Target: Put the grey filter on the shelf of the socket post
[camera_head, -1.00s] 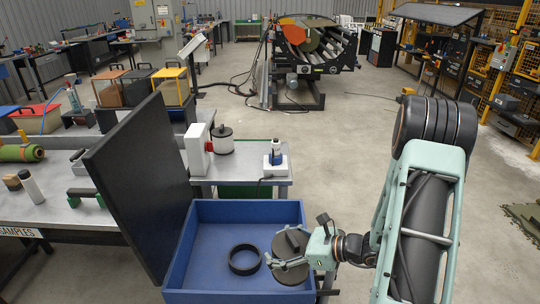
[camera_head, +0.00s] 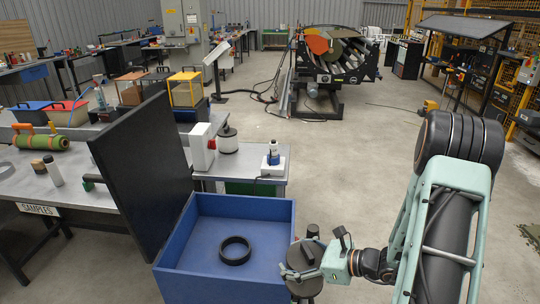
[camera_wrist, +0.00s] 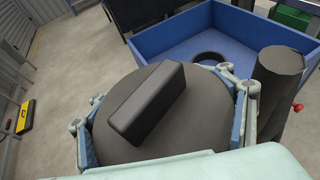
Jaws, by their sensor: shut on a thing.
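My gripper (camera_head: 303,270) is shut on a dark grey round piece (camera_wrist: 110,135) with a raised bar across its top; it looks like the grey filter. In the wrist view the fingers close around its rim from both sides. It is held up beside the right wall of the blue bin. A dark cylinder (camera_wrist: 275,85) stands close beside the right finger; whether it touches is unclear. A white box with a red socket-like front (camera_head: 203,147) stands on the small bench behind the bin. I cannot make out a socket post with a shelf for certain.
The blue bin (camera_head: 170,262) holds a black ring (camera_head: 235,250); a tall dark panel (camera_head: 145,180) stands at its left. The floor right of the bench is clear.

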